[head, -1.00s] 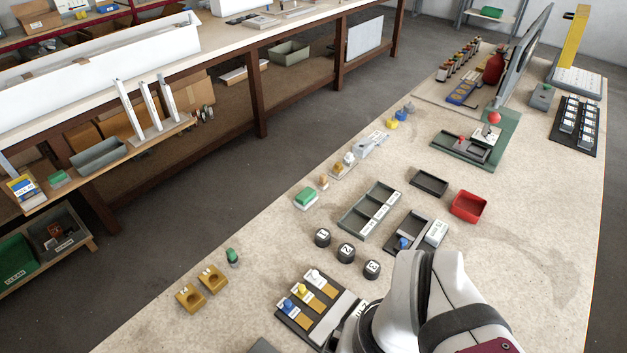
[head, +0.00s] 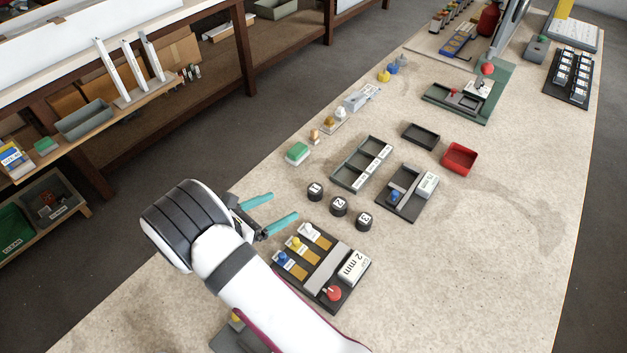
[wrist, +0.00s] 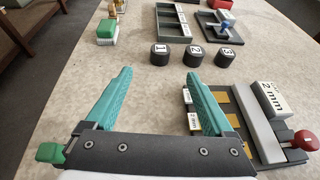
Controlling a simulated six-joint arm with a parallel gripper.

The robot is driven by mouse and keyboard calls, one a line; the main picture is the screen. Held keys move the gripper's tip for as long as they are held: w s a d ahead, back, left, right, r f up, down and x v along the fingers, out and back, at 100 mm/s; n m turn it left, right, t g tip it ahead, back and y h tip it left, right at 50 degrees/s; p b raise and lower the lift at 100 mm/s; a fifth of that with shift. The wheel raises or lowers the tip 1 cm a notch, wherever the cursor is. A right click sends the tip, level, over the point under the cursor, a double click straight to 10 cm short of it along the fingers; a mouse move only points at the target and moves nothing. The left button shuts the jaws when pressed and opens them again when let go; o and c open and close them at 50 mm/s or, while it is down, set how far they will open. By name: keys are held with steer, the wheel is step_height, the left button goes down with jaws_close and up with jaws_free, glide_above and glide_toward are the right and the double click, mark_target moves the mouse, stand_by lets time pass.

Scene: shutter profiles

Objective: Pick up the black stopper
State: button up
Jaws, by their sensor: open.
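My gripper (head: 284,205) is open and empty, with two teal fingers spread apart above the bench. In the wrist view my gripper (wrist: 160,73) points toward three short black round pieces, numbered 1 (head: 315,190), 2 (head: 339,206) and 3 (head: 364,221). In the wrist view, piece 1 (wrist: 160,54) is beyond the gap between the fingers, and pieces 2 (wrist: 195,55) and 3 (wrist: 229,56) are to its right. No other plainly black stopper shows, and I cannot tell whether one of these is the stopper named.
A board (head: 322,295) with blue, yellow and white stoppers, a "2 mm" block (head: 353,267) and a red knob (head: 333,293) lies right of my gripper. A three-slot tray (head: 347,178) and a red bin (head: 459,158) lie farther back. The bench's right side is mostly clear.

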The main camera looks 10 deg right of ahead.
mark_target(310, 193)
steer(key=x, duration=1.3)
steer(key=shift+s+f, duration=0.2)
steer(key=shift+f, duration=0.2)
jaws_close()
